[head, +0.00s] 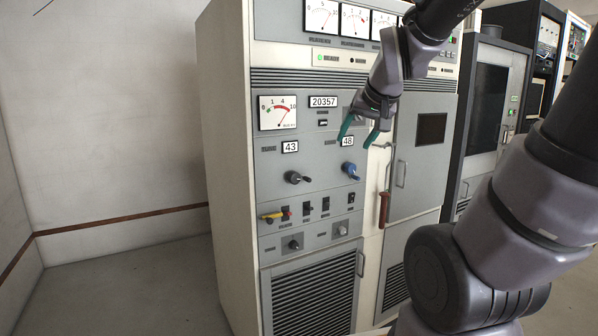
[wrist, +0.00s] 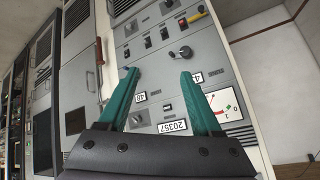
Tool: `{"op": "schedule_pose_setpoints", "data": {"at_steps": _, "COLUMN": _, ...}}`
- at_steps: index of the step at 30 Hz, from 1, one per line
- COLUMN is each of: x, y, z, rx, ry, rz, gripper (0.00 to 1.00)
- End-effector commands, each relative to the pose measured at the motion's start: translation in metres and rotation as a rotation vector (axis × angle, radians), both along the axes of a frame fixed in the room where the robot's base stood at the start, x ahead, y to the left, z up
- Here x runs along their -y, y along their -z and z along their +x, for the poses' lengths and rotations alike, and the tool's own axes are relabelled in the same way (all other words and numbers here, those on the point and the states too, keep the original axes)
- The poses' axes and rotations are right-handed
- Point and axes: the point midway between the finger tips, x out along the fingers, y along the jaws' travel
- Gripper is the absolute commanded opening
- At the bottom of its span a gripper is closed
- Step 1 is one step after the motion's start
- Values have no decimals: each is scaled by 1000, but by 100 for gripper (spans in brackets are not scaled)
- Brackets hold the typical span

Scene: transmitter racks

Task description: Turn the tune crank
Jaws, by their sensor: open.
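Two cranks sit on the grey panel of the pale cabinet. A black crank (head: 298,177) is below the display reading 43, and a blue crank (head: 350,169) is below the display reading 48. Their labels are too small to read, so I cannot tell which is the tune crank. My gripper (head: 356,143) is open and empty, its teal fingers just above the blue crank in the head view. In the wrist view, upside down, the black crank (wrist: 181,52) shows beyond the right fingertip. The blue crank is largely hidden by the left finger there.
A yellow-and-red lever (head: 274,215) and several small switches sit below the cranks. A meter (head: 277,112) and a 20357 counter (head: 323,101) are above. A red-brown handle (head: 384,210) sticks out at the right. The floor left of the cabinet is clear.

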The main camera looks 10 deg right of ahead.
Motion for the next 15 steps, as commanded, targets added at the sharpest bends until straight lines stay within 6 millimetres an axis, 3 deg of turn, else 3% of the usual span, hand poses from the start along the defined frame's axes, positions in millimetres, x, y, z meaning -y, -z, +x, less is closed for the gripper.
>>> {"op": "schedule_pose_setpoints", "data": {"at_steps": 1, "x": 5, "y": 12, "z": 24, "rx": 23, "ry": 3, "rz": -25, "gripper": 66}}
{"op": "schedule_pose_setpoints", "data": {"at_steps": 6, "x": 14, "y": 40, "z": 96, "rx": 170, "ry": -12, "rz": -98, "gripper": 66}}
{"op": "schedule_pose_setpoints", "data": {"at_steps": 12, "x": 11, "y": 80, "z": 159, "rx": 346, "ry": -70, "rz": -134, "gripper": 66}}
{"op": "schedule_pose_setpoints", "data": {"at_steps": 15, "x": 5, "y": 102, "z": 181, "rx": 434, "ry": -109, "rz": -131, "gripper": 66}}
